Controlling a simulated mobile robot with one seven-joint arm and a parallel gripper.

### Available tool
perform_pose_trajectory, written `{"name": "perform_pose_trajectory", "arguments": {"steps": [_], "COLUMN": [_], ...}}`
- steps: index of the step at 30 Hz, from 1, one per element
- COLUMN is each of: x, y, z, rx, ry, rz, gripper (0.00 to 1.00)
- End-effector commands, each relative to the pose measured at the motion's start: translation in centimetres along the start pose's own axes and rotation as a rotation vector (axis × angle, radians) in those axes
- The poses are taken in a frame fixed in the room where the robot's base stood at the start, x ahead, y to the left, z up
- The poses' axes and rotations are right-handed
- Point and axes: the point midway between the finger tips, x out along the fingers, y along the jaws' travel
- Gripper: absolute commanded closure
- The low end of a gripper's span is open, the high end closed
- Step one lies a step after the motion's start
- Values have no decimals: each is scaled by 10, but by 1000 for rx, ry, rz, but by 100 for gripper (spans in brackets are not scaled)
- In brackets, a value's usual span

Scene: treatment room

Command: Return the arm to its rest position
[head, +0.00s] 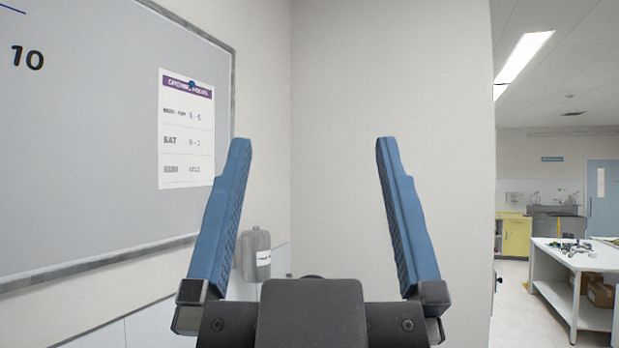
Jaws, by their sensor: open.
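My gripper (311,148) stands upright in the lower middle of the head view. Its two blue fingers are spread wide apart. The dark body of my gripper is at the bottom edge of the picture. The rest of my arm is hidden below the frame.
A grey board (90,130) with a pinned notice (186,135) hangs on the left wall. A grey container (256,253) stands behind the left finger. At right, past the wall edge (491,180), a white table (575,262) holds small items. Pale floor shows beside it.

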Motion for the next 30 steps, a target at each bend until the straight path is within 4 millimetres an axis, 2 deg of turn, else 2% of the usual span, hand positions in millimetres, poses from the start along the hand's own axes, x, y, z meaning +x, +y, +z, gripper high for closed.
{"name": "perform_pose_trajectory", "arguments": {"steps": [3, 5, 15, 30], "x": [0, -8, -62, -65], "y": [0, -1, -3, -3], "z": [1, 9, 60, 64], "rx": [1, 3, 14, 16], "ry": [-3, -3, -3, -3], "rz": [-1, -1, -10, -11], "gripper": [0, 0, 0, 0]}}
